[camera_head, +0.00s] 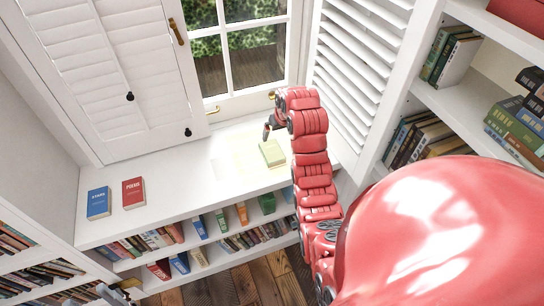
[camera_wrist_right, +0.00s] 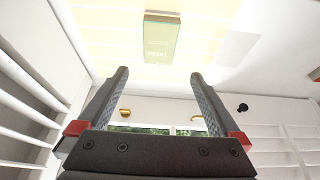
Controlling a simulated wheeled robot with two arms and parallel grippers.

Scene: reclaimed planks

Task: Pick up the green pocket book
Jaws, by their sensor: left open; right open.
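My left gripper (camera_head: 112,294) shows only partly at the bottom left edge of the head view, low in front of the shelves, far from the book.
A blue book (camera_head: 98,203) and a red book (camera_head: 133,192) lie at the counter's left. Shelves of books (camera_head: 205,232) run below the counter (camera_head: 180,175); more shelves stand at the right. A window with brass handles and white louvred shutters (camera_head: 360,62) stand behind.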

